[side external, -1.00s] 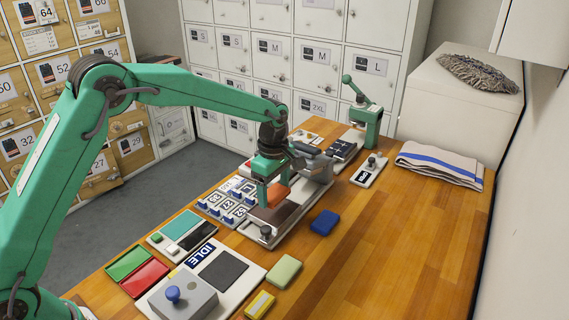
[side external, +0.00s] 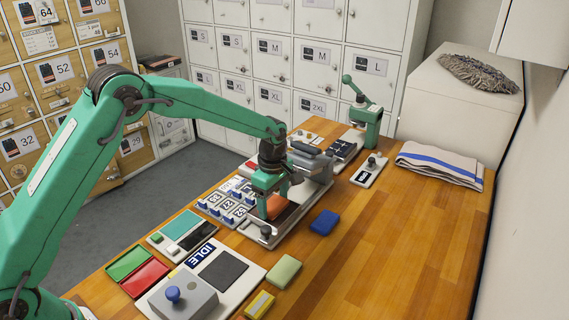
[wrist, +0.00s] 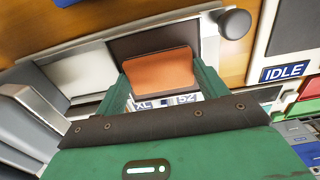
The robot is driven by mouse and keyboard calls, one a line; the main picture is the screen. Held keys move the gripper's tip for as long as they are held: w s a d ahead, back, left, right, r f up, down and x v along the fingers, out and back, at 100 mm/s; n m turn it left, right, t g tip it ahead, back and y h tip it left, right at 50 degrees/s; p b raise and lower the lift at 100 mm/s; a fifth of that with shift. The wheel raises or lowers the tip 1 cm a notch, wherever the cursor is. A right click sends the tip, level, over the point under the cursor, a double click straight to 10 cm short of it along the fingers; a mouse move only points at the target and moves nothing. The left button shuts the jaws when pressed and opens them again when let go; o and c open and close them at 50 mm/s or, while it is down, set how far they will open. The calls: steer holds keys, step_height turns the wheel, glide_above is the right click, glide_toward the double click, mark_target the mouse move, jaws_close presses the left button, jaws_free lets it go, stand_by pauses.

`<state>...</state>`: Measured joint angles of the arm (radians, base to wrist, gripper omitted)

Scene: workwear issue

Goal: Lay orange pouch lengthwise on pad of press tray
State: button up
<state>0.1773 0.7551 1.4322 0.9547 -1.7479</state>
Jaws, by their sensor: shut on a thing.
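The orange pouch (side external: 273,206) is between the fingers of my gripper (side external: 268,200), which is shut on it. In the wrist view the pouch (wrist: 158,72) lies across the space between the two green fingers, over the dark brown pad (wrist: 130,45) of the press tray. The pouch covers part of the pad, and brown shows beyond its far edge and at the left. In the side view my fingers hide part of the pouch and pad. I cannot tell whether the pouch touches the pad.
The press body (side external: 318,170) stands just behind the tray. Number blocks (side external: 228,205) lie to the left. A blue pouch (side external: 324,222) and a pale green pouch (side external: 284,271) lie nearby. An IDLE board with a dark pad (side external: 223,270) is in front.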

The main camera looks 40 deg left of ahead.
mark_target(274, 204)
steer(key=shift+f, duration=0.15)
steer(key=o, duration=1)
steer(key=shift+c, duration=0.2)
step_height(274, 204, up, 12)
steer(key=shift+r, duration=0.2)
